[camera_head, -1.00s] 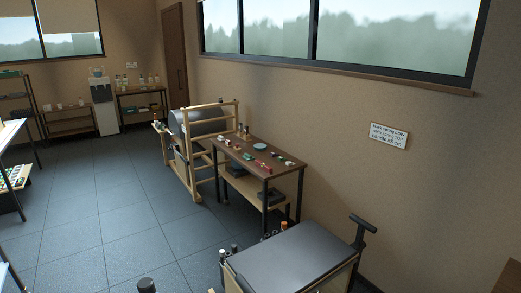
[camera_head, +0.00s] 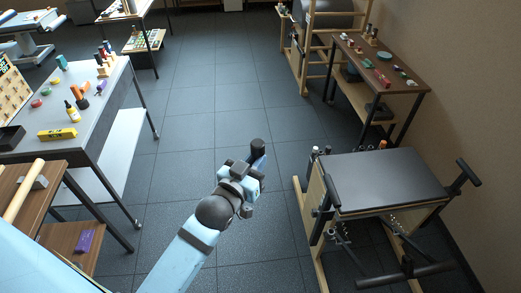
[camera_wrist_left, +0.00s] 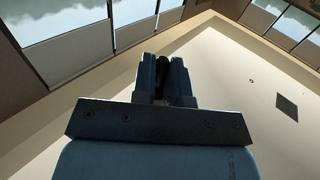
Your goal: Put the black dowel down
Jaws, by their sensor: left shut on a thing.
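My left arm reaches in from the bottom of the head view, and its gripper (camera_head: 257,160) is raised over the open floor. The gripper is shut on the black dowel (camera_head: 257,146), whose dark rounded end shows at the fingertips. In the left wrist view the two fingers (camera_wrist_left: 163,80) close around the dark dowel (camera_wrist_left: 161,76); most of it is hidden between them. The dowel touches no table or other surface that I can see. My right gripper is not in view.
A padded black-topped chair unit (camera_head: 385,180) stands at the right. A white-topped table (camera_head: 95,105) with small items is at the left, and a wooden table (camera_head: 60,185) with a pale rod is at the lower left. A brown table (camera_head: 395,75) stands behind right. Tiled floor between is clear.

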